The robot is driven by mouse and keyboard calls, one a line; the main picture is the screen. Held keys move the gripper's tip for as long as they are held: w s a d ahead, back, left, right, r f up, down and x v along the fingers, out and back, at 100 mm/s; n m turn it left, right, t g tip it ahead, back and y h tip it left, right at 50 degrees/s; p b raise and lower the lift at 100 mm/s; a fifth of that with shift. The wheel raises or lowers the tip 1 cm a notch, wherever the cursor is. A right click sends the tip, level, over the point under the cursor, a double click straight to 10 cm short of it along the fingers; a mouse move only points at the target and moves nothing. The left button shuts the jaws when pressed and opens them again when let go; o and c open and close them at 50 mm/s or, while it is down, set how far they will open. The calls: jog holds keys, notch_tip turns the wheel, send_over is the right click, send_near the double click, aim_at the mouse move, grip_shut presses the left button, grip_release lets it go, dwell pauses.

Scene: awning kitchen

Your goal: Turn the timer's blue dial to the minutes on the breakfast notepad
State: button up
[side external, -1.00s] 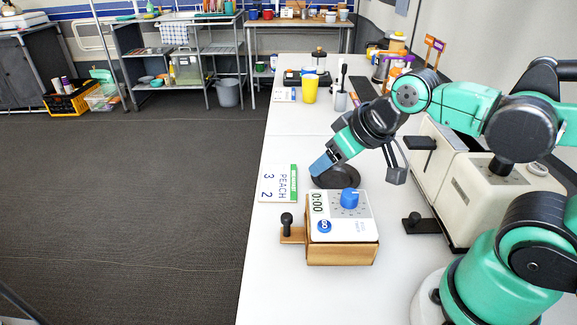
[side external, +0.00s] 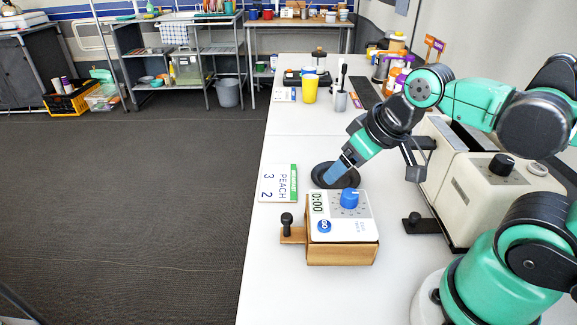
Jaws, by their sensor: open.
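The timer (side external: 365,227) is a white panel on a wooden block, with a display reading 0:00 and a blue GO button (side external: 325,226). Its blue dial (side external: 350,198) stands on the top face. The notepad card (side external: 277,184) lies flat left of the timer, with a green strip and the writing PEACH, 3 and 2, turned sideways in the picture. My gripper (side external: 334,175) points down and left, just behind the blue dial and over a round black dish. It is open and apart from the dial. The fingertips are small here.
The black dish (side external: 323,181) lies behind the timer. A lever with a black knob (side external: 287,219) sticks out at the timer's left. A cream toaster (side external: 478,190) stands at the right. A yellow cup (side external: 310,90) stands farther back. The table front is clear.

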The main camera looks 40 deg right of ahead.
aim_at(351, 193)
jog(key=s, duration=0.1)
jog(key=s+g, duration=0.1)
jog(key=s+d, duration=0.1)
jog(key=shift+d+f, duration=0.1)
jog(key=shift+f, duration=0.15)
jog(key=shift+x, duration=2.65)
jog(key=shift+s+f, duration=0.15)
grip_shut()
